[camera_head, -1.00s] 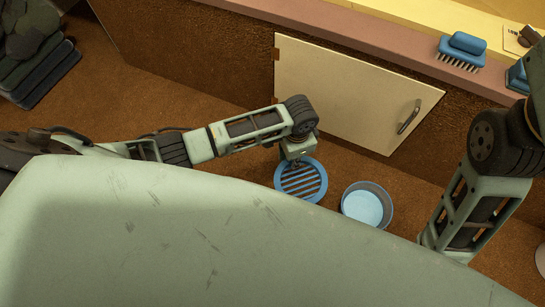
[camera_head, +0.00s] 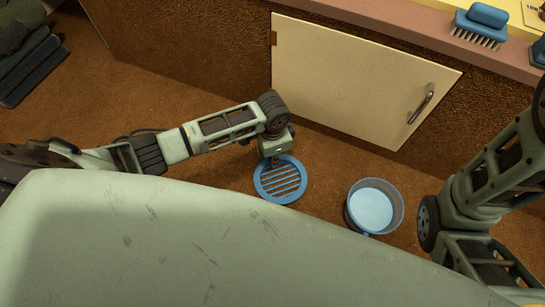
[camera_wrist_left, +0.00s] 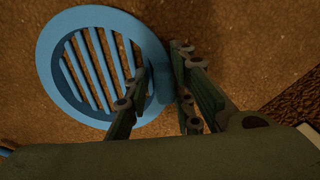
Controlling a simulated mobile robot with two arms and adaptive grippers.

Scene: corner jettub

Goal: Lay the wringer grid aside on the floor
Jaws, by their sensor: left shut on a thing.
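The wringer grid (camera_head: 280,198) is a round blue disc with slats. In the head view it hangs at or just above the brown floor, left of the blue bucket (camera_head: 352,208). My left gripper (camera_head: 275,160) is shut on the grid's edge nearest the cabinet. In the left wrist view the grid (camera_wrist_left: 50,52) lies flat to the camera and my left gripper (camera_wrist_left: 160,82) has a finger on each side of its rim tab. Whether the grid touches the floor I cannot tell. My right arm shows at the right, but its gripper is out of view.
The bucket holds pale blue water. A cream cabinet door (camera_head: 350,75) with a metal handle (camera_head: 421,103) stands behind. A blue brush (camera_head: 482,22) sits on the ledge (camera_head: 400,32). Folded dark cloths (camera_head: 30,65) lie at far left. The floor (camera_head: 150,95) left of the grid is clear.

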